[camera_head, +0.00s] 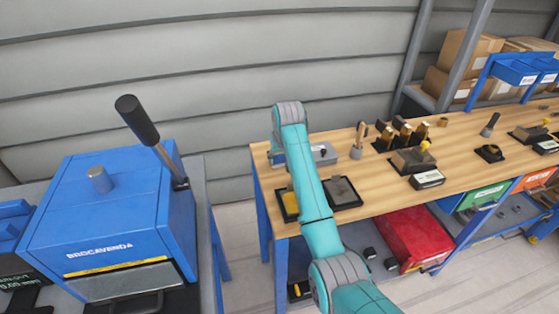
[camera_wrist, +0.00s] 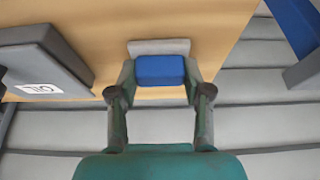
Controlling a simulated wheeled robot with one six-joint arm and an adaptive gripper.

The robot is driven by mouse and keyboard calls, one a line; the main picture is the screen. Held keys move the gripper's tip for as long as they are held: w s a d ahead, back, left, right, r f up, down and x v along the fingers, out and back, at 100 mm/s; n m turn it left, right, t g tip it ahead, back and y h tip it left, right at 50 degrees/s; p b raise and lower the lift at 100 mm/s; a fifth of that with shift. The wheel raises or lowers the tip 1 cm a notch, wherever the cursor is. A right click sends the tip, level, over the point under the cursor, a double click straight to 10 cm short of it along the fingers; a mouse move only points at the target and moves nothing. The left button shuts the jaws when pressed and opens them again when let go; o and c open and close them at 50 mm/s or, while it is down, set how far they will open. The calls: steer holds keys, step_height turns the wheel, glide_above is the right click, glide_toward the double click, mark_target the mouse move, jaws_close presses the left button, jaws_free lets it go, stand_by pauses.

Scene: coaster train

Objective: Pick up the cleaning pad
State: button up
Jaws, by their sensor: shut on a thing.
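The cleaning pad (camera_wrist: 160,70) shows in the wrist view as a small blue block between my fingers, with a pale grey strip (camera_wrist: 158,47) just beyond it. Whether the strip is part of the pad, I cannot tell. My gripper (camera_wrist: 160,80) is shut on the blue block, one finger at each side. The wooden tabletop (camera_wrist: 115,20) lies behind the pad; the gap between them is unclear. In the head view my arm reaches over the left end of the workbench (camera_head: 375,190).
In the wrist view a grey labelled box (camera_wrist: 45,65) is close at left. In the head view, dark trays (camera_head: 344,192) and a grey box (camera_head: 325,154) sit beside my arm. A blue machine (camera_head: 110,215) with a lever stands left, across a gap.

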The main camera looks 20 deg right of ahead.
mark_target(280, 157)
step_height(280, 157, up, 10)
stand_by(0.6)
